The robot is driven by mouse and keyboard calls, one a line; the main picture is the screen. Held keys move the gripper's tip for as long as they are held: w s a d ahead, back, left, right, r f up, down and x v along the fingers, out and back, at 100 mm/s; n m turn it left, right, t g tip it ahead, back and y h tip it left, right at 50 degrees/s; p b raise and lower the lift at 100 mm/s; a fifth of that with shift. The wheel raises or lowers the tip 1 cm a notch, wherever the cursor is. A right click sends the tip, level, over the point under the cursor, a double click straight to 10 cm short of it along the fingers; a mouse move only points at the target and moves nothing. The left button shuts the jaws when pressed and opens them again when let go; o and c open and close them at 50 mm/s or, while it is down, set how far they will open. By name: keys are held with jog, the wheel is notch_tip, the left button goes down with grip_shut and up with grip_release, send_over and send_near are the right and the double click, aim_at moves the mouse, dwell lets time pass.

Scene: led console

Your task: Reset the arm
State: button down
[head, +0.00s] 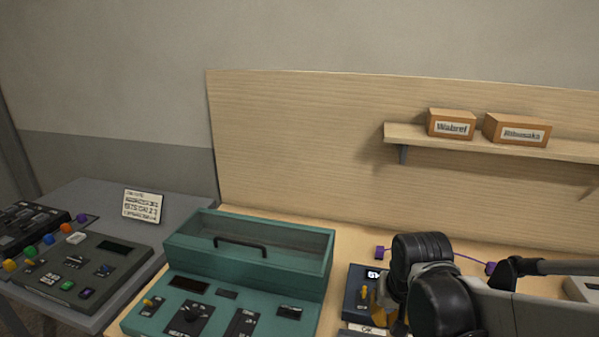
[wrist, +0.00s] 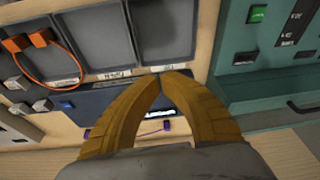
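My arm (head: 440,290) reaches in from the right in the head view, over the right part of the bench. My gripper (wrist: 160,75) shows in the wrist view as two yellow-brown fingers whose tips come together, with nothing visible between them. The fingers are above a dark blue panel (wrist: 105,100) with a small lit display. In the head view the gripper is mostly hidden behind my wrist, beside the dark blue box (head: 358,290).
A teal console (head: 230,300) with a handled lid stands left of my arm. A grey table (head: 185,210) at the left holds button panels and a sign (head: 143,206). A shelf (head: 400,135) holds two labelled boxes. An orange cable (wrist: 55,82) shows in the wrist view.

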jog(key=s+n+t+b, duration=0.2)
jog(key=s+t+b, duration=0.2)
jog(key=s+b, duration=0.4)
jog(key=shift+s+d+f, duration=0.15)
jog(key=shift+s+d, duration=0.05)
jog(key=shift+s, duration=0.45)
